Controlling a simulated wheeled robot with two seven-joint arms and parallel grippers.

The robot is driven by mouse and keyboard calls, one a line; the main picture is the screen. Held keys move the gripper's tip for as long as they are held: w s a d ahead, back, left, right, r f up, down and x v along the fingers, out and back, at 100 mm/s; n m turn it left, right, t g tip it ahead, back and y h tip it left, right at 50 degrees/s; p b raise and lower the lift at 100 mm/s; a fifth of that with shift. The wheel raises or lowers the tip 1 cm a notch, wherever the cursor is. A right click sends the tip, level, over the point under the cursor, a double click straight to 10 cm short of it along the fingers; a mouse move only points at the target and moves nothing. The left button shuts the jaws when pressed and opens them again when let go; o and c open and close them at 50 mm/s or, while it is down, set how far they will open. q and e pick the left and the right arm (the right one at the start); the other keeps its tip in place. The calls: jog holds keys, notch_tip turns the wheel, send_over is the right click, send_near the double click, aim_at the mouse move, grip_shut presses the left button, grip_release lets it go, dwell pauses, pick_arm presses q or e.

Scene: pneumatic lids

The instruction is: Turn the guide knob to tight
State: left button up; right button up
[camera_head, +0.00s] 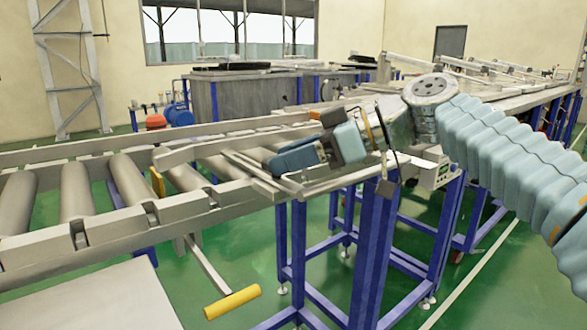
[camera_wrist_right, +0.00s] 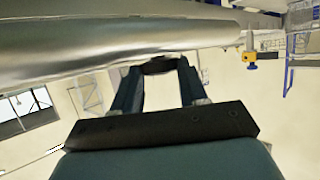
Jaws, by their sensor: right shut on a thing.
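My right gripper (camera_head: 318,150) is over the near rail of the roller conveyor, at the end of my pale blue sleeved arm. In the right wrist view its two blue fingers (camera_wrist_right: 157,78) are shut on a dark round knob (camera_wrist_right: 158,65), which sits between the fingertips. This appears to be the guide knob. The knob is hidden behind the gripper in the head view, and I cannot read its turn position. My left gripper is not in view.
The conveyor's grey rail (camera_head: 120,232) and rollers (camera_head: 75,190) run to the left. A yellow-gripped handle (camera_head: 232,302) hangs below it. Blue legs (camera_head: 372,250) stand under the frame. Grey tanks (camera_head: 240,98) stand behind. Green floor is clear at front right.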

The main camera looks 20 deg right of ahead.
jog(key=shift+s+a+f+m+t+h+b, duration=0.25)
jog(key=shift+f+m+t+h+b, duration=0.2)
jog(key=shift+m+t+b, duration=0.2)
jog(key=shift+s+r+m+t+h, duration=0.1)
jog(key=shift+r+m+t+h, duration=0.2)
jog(key=shift+m+t+h, duration=0.25)
jog(key=shift+r+m+t+h, duration=0.2)
jog(key=shift+m+t+h, duration=0.3)
jog(key=shift+m+t, duration=0.2)
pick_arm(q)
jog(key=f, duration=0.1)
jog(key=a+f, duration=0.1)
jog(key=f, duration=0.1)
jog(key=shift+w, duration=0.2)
pick_arm(e)
jog(key=o, duration=1.1)
jog(key=shift+c, duration=0.2)
